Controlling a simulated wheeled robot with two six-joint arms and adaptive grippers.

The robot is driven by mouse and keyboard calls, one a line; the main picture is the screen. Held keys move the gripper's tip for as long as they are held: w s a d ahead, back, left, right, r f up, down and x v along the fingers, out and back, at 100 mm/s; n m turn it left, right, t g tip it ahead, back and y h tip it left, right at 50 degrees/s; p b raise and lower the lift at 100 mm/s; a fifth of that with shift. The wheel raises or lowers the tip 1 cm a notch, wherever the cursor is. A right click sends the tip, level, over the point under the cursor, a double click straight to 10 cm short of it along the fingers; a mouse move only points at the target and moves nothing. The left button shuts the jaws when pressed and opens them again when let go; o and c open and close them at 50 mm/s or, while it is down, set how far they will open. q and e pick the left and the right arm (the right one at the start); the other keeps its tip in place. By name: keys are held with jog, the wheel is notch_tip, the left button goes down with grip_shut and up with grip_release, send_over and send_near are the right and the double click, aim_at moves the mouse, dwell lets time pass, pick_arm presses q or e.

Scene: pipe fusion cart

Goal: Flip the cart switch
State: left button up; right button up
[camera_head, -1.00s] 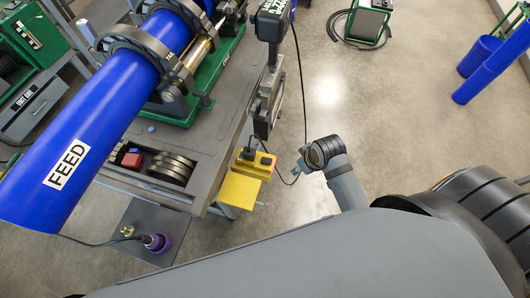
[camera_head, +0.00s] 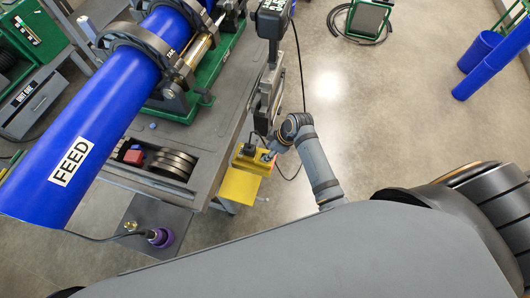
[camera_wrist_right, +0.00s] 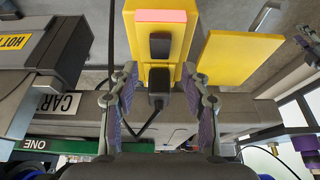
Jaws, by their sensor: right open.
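The yellow switch box (camera_head: 244,162) is fixed at the right end of the grey cart. In the right wrist view the yellow box (camera_wrist_right: 137,50) has a pink-red strip, a black block (camera_wrist_right: 160,46) and a black plug-like piece with a cord (camera_wrist_right: 158,82). I cannot tell for sure which part is the switch. My right gripper (camera_head: 268,154) is at the right side of the box. In the right wrist view its fingers (camera_wrist_right: 160,76) are apart, with the plug-like piece showing between them; contact is unclear. My left gripper is out of view.
A yellow plate (camera_head: 240,187) sits just below the box. A blue pipe (camera_head: 110,100) lies across the cart. Open floor (camera_head: 380,110) lies to the right.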

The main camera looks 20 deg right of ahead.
jog(key=shift+x, duration=1.95)
jog(key=shift+c, duration=0.4)
